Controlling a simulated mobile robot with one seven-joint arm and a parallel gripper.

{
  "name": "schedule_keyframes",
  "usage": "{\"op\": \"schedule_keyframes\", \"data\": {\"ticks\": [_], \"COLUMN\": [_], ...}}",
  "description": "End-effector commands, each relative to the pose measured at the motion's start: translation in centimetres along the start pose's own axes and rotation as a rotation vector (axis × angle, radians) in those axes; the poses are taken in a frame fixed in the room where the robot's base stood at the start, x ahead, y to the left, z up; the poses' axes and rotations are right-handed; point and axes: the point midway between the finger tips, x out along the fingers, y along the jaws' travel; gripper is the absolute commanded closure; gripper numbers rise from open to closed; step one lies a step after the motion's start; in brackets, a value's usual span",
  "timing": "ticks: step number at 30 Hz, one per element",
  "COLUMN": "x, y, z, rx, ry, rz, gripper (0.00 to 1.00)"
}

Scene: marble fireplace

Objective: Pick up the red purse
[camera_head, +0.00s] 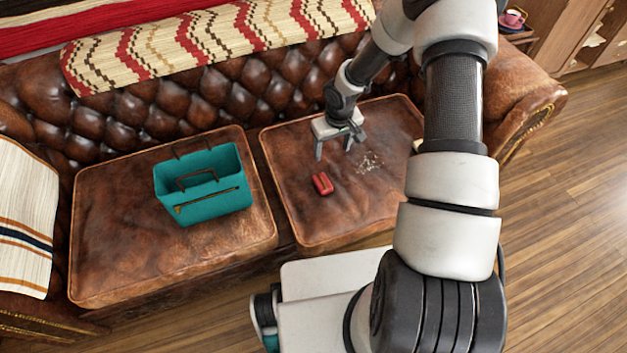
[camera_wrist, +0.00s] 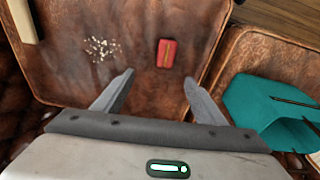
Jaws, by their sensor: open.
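The red purse (camera_head: 322,183) is a small item lying on the right seat cushion of a brown leather sofa. It also shows in the wrist view (camera_wrist: 166,53), beyond the fingertips and between their lines. My gripper (camera_head: 334,150) is above the same cushion, behind the purse as the head view shows it. Its two fingers are spread apart and empty in the wrist view (camera_wrist: 158,80). The purse is apart from the fingers and fully visible in both views.
A teal bag (camera_head: 205,185) with handles stands on the left cushion (camera_head: 110,255). Pale crumbs (camera_head: 369,162) lie on the right cushion (camera_head: 335,225), right of the purse. The tufted backrest (camera_head: 240,95) with a patterned blanket (camera_head: 200,38) rises behind. Wooden floor is clear at right.

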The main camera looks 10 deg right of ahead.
Motion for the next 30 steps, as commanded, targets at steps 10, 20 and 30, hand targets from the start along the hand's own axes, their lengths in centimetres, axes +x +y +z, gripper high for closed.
{"op": "schedule_keyframes", "data": {"ticks": [10,20,30], "x": [6.2,12.7,15.6], "y": [-0.7,-0.7,-1.1], "z": [0.4,0.4,0.6], "rx": [0.001,0.003,0.001], "ry": [-0.002,-0.002,-0.003], "rz": [-0.021,-0.020,-0.020], "gripper": [0.35,0.35,0.35]}}
